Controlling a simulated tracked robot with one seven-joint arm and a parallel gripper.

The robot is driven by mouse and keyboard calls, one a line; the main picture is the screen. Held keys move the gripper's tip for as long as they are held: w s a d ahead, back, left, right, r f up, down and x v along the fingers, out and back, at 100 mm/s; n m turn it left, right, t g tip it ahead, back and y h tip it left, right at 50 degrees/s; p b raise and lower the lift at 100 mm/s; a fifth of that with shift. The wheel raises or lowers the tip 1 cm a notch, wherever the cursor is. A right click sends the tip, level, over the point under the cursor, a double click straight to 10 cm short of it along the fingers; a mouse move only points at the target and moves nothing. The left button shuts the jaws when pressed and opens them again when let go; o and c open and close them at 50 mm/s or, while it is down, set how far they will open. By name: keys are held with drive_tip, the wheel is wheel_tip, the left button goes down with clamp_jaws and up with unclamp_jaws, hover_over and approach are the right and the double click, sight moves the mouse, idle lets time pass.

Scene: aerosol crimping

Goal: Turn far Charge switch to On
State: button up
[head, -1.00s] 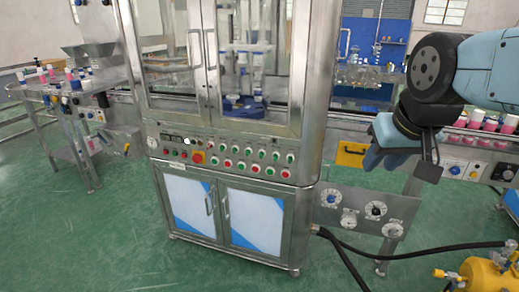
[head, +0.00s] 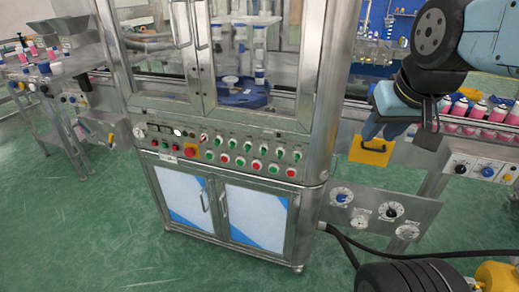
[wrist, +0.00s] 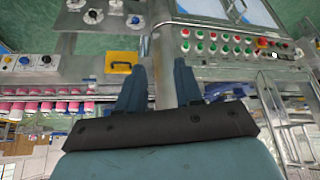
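No switch label is legible, so I cannot tell which switch is the far Charge one. The steel cabinet's control panel (head: 225,150) carries rows of green and red buttons, small switches and a red stop button (head: 190,150); it shows upside down in the wrist view (wrist: 225,42). Small knobs also sit on the right-hand conveyor panel (head: 475,168) and on a panel at far left (head: 75,98). My gripper (head: 384,130) is above and right of the cabinet panel in the head view. In the wrist view its two blue fingers (wrist: 160,66) are apart, with nothing between them.
A gauge plate (head: 375,213) juts from the cabinet's right side, with black hoses below. A yellow handled box (head: 370,150) is behind my fingers. Pink-and-white cans (head: 480,125) line the right conveyor.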

drive_tip(key=shift+w, duration=0.1)
drive_tip(key=w+a+f+y, duration=0.2)
drive_tip(key=w+a+f, duration=0.3)
drive_tip(key=w+a, duration=0.3)
drive_tip(key=w+a+f+y, duration=0.2)
drive_tip(key=w+a+f, duration=0.45)
drive_tip(key=w, duration=0.25)
drive_tip(key=n+t+h, duration=0.2)
drive_tip(key=t+h, duration=0.8)
drive_tip(key=t, duration=0.1)
approach(261, 152)
drive_tip(key=x, duration=0.8)
drive_tip(key=shift+w, duration=0.2)
drive_tip(key=shift+c, duration=0.5)
